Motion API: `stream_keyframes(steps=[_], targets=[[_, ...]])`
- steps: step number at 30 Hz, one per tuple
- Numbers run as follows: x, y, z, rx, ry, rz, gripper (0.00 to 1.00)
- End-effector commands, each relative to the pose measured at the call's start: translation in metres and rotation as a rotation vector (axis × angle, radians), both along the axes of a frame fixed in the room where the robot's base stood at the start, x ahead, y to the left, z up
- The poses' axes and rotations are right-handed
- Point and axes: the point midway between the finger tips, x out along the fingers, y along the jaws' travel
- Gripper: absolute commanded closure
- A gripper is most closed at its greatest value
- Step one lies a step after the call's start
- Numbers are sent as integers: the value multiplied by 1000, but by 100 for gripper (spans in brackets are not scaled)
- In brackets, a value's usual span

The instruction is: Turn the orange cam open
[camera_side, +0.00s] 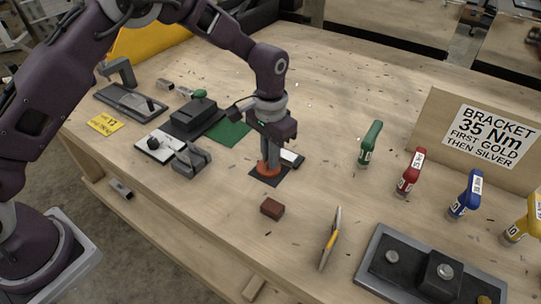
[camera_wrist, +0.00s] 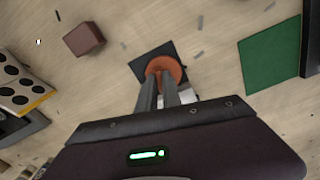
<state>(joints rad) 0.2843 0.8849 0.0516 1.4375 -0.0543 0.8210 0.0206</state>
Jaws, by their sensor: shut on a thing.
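The orange cam (camera_side: 262,171) is a round disc on a dark square plate (camera_side: 283,180) near the middle of the bench. The part between the fingertips is hidden. A light piece shows beside the cam, partly behind the fingers.
A brown block (camera_side: 272,208) lies in front of the cam. A green mat (camera_side: 229,132) and grey clamp-like blocks (camera_side: 191,160) are to the left. Green (camera_side: 370,144), red (camera_side: 411,172) and blue (camera_side: 466,196) tools stand to the right. A dark tray (camera_side: 377,278) is at front right.

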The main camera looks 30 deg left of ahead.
Motion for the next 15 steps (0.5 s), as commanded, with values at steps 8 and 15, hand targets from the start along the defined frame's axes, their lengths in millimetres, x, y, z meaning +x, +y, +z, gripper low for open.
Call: stream_keyframes(steps=[8,15], targets=[[1,0,1,-1,-2,160,100],[1,0,1,-2,-3,231,100]])
